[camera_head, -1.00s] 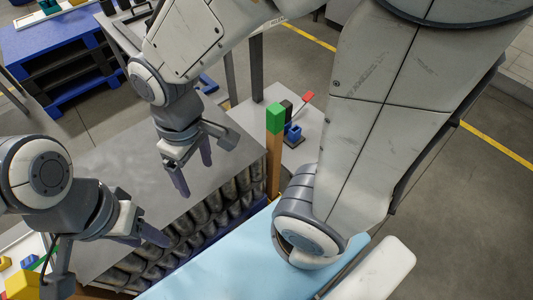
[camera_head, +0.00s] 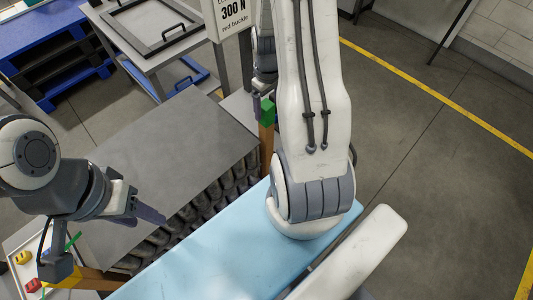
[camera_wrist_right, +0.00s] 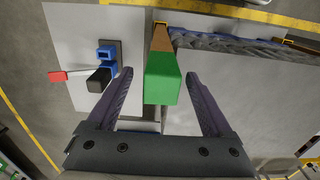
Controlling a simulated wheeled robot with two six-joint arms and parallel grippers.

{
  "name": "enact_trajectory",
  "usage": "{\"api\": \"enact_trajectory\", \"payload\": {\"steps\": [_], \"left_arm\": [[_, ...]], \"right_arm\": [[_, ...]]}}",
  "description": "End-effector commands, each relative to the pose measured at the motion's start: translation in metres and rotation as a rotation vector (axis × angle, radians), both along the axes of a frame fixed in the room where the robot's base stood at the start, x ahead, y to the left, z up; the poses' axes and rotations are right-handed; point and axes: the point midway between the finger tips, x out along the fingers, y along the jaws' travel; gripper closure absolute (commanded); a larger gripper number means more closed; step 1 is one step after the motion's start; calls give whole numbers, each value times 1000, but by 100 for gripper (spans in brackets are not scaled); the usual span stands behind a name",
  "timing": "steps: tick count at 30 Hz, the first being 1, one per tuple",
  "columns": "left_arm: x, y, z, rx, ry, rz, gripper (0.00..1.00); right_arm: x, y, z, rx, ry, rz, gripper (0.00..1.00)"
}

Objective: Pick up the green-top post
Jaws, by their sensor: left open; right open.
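The green-top post, a brown upright with a green block on its end, shows in the head view (camera_head: 267,112), partly hidden by my right arm and gripper. In the right wrist view its green top (camera_wrist_right: 161,78) lies between the two fingers, with a visible gap on each side. My right gripper (camera_head: 261,104) is open at the post's top; its fingers (camera_wrist_right: 158,75) are not closed on it. My left gripper (camera_head: 108,240) is open and apart from the post, at the lower left.
A light blue surface (camera_head: 215,255) lies in front. A white plate (camera_wrist_right: 78,30) with a red-tipped lever (camera_wrist_right: 58,76) and a blue part (camera_wrist_right: 106,53) is beside the post.

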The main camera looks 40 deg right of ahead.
Motion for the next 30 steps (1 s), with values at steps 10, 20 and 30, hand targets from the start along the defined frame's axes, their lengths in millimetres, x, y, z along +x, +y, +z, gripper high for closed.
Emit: {"api": "enact_trajectory", "payload": {"steps": [10,20,30], "left_arm": [[0,0,13,0,0,0,50],[0,0,18,0,0,1,50],[0,0,17,0,0,1,50]], "right_arm": [[1,2,-30,3,5,-1,15],[3,2,-59,0,0,-1,15],[4,2,-59,0,-1,-1,72]]}}
